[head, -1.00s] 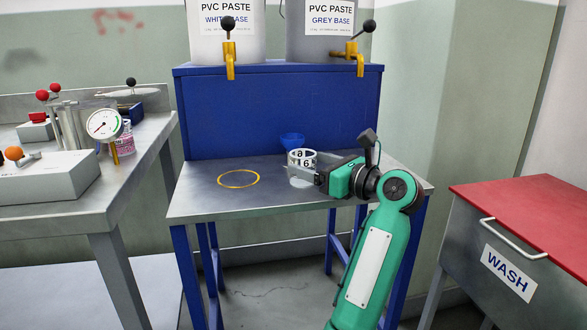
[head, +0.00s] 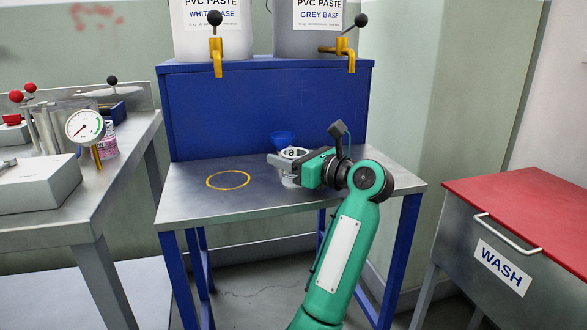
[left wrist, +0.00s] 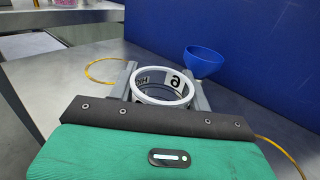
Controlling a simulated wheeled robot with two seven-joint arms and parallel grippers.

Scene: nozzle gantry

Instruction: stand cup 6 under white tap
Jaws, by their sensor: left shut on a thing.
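Cup 6 (left wrist: 163,91) is a white-rimmed, hollow cup with black characters on its wall; the 6 shows in the left wrist view. My left gripper (head: 281,166) is shut on it, with one finger on each side. In the head view the cup (head: 294,153) is partly hidden behind the gripper, and I cannot tell whether its base touches the table. The white tap (head: 217,57) is yellow with a black-knobbed lever, below the bucket marked WHITE BASE. A yellow ring (head: 228,180) on the table lies below it, to the left of the cup, and is empty. My right gripper is out of view.
A blue funnel-like bowl (head: 283,139) stands close behind the cup. The grey tap (head: 350,57) is above to the right. A blue panel (head: 265,110) rises behind the steel table (head: 185,205). A bench with a gauge (head: 85,126) is left; a red-topped WASH bin (head: 520,200) is right.

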